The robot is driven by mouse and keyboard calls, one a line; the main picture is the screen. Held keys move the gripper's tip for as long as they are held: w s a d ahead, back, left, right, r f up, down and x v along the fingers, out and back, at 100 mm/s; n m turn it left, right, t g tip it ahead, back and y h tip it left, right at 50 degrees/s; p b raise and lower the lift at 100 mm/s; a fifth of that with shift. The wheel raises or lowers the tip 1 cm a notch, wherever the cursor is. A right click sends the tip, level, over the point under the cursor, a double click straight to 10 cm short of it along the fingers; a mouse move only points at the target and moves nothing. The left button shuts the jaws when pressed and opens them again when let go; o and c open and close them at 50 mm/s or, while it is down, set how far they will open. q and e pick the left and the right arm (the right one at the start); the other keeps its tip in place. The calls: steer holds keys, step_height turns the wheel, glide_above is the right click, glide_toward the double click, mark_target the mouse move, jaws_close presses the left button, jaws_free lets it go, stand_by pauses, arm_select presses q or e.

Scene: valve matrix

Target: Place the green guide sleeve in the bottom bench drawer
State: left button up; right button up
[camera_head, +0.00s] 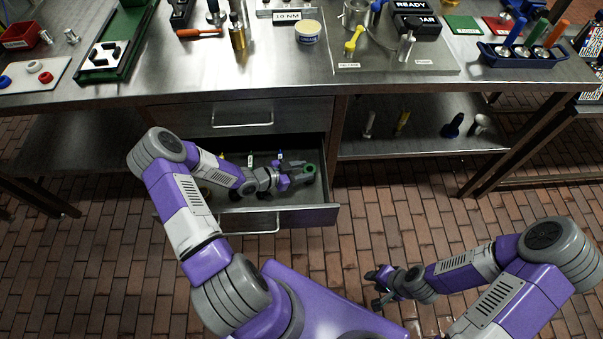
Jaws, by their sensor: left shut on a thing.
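The bottom bench drawer (318,215) is pulled open under the bench. My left gripper (304,172) reaches into the open drawer space and is shut on the green guide sleeve (310,169), which shows as a green ring at the fingertips. The fingers hide part of the sleeve, and I cannot tell whether it touches the drawer floor. My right gripper (372,287) is low over the brick floor, right of my base, with its fingers apart and nothing visible between them.
Several small tagged items stand in the drawer near its back (250,160). The upper drawer (240,117) is closed above it. A lower shelf (425,140) to the right carries several fittings. The bench top (270,80) holds tools, a tin and trays. Brick floor lies open in front.

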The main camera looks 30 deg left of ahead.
arm_select(q)
steer(key=shift+f, duration=0.4)
steer(key=shift+r, duration=0.1)
steer(key=o, duration=1.2)
steer(key=shift+c, duration=0.2)
steer(key=p+v, duration=0.3)
steer(key=v, duration=0.9)
steer(key=shift+p, duration=0.3)
